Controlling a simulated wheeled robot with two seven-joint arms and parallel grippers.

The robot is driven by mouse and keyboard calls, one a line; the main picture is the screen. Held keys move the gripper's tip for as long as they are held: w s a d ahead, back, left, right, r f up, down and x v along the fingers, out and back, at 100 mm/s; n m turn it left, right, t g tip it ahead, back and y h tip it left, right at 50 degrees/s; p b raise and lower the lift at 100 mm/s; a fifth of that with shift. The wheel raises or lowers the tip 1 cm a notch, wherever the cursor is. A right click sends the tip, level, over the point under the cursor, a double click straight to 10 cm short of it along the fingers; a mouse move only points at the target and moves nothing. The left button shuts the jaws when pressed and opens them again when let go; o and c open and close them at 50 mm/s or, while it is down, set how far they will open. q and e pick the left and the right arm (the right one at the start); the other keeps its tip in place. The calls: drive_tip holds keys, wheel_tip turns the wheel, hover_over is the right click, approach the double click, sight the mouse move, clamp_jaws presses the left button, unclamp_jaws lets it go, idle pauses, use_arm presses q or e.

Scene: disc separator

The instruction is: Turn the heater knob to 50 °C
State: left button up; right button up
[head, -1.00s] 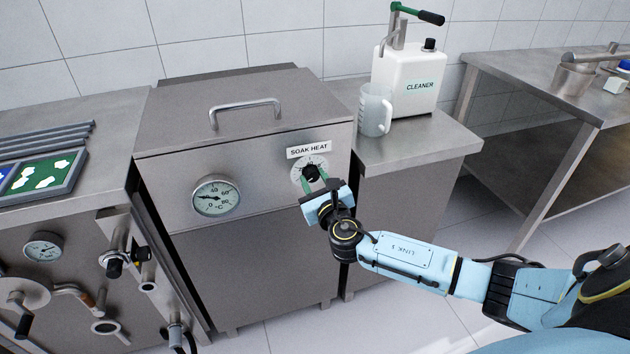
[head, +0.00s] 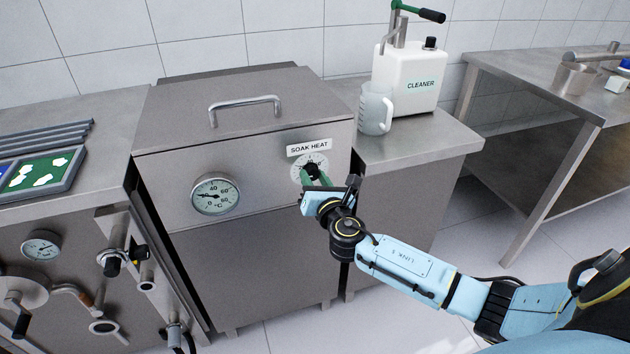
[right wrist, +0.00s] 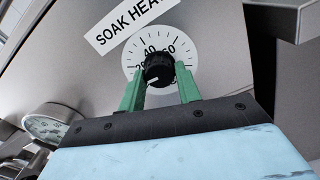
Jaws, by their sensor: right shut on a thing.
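The black heater knob (head: 312,171) sits on a white dial (head: 298,166) under the SOAK HEAT label (head: 309,147) on the steel tank's front. In the right wrist view the knob (right wrist: 158,69) has a pale mark low on its face. The dial (right wrist: 136,52) shows 40 at its top and 60 to the right; its lower part is hidden. My right gripper (head: 313,176) is shut on the knob, its green fingers on either side, as the right wrist view also shows (right wrist: 160,78). My left gripper is not in view.
A round °C gauge (head: 215,194) is on the tank front, left of the dial. The lidded steel tank (head: 250,265) stands between a left machine and a right counter (head: 415,145) bearing a jug (head: 374,110) and a white CLEANER container (head: 412,75).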

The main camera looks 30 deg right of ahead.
drive_tip(key=m+b, duration=0.1)
drive_tip(key=m, duration=0.3)
drive_tip(key=shift+m, duration=0.3)
drive_tip(key=m, duration=0.4)
drive_tip(key=shift+m+b, duration=0.3)
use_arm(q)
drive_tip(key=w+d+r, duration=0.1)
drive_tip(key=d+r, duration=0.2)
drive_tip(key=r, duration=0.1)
use_arm(e)
drive_tip(key=m, duration=0.3)
drive_tip(key=shift+m, duration=0.3)
drive_tip(key=shift+r+m, duration=0.1)
drive_tip(key=shift+m, duration=2.2)
drive_tip(key=shift+m+p, duration=0.5)
drive_tip(key=shift+m, duration=0.4)
drive_tip(key=m+p, duration=0.1)
drive_tip(key=m, duration=0.2)
drive_tip(key=shift+r+m, duration=0.1)
drive_tip(key=shift+m, duration=0.3)
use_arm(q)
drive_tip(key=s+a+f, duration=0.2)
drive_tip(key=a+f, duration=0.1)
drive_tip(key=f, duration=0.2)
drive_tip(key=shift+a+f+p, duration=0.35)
use_arm(e)
drive_tip(key=shift+m, duration=0.3)
